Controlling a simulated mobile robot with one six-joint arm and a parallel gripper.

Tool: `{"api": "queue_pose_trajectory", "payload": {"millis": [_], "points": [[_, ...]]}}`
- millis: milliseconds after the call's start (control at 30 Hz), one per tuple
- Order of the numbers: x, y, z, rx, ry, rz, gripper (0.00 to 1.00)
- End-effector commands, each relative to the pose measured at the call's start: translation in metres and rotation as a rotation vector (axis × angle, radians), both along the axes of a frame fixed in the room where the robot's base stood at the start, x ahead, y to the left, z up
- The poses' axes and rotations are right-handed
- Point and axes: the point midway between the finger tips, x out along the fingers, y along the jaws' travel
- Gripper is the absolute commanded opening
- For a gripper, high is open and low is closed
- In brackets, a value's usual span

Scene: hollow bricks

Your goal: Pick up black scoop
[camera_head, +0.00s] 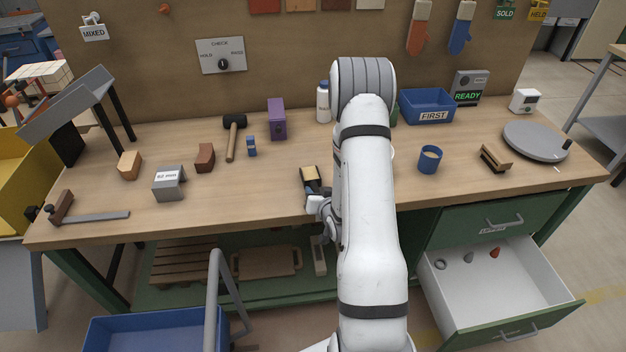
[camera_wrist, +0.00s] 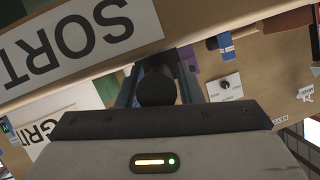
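The black scoop (camera_head: 311,187) is at the front edge of the workbench, left of my arm, with something tan showing in or behind its bowl. In the wrist view its dark, round handle end (camera_wrist: 157,88) points toward the camera, between my two fingers. My gripper (camera_head: 320,205) is at the scoop's near end, in front of the bench edge. In the wrist view my gripper (camera_wrist: 160,75) appears closed on the handle, with little or no gap at either side. I cannot tell whether the scoop touches the bench.
A blue cup (camera_head: 429,160) and a wooden brush-like block (camera_head: 495,158) stand to the right. A mallet (camera_head: 232,140), a grey block (camera_head: 169,183) and brown blocks are to the left. An open drawer (camera_head: 500,295) juts out at lower right.

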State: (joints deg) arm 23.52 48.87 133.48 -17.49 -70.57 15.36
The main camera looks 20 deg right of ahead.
Motion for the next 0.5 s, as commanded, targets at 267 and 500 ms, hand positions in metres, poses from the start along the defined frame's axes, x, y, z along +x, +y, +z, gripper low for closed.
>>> {"api": "queue_pose_trajectory", "payload": {"millis": [267,500], "points": [[-0.0005,-0.0002,-0.0002,0.0,0.0,0.0,0.21],[-0.0006,-0.0004,-0.0001,0.0,0.0,-0.001,0.02]]}}
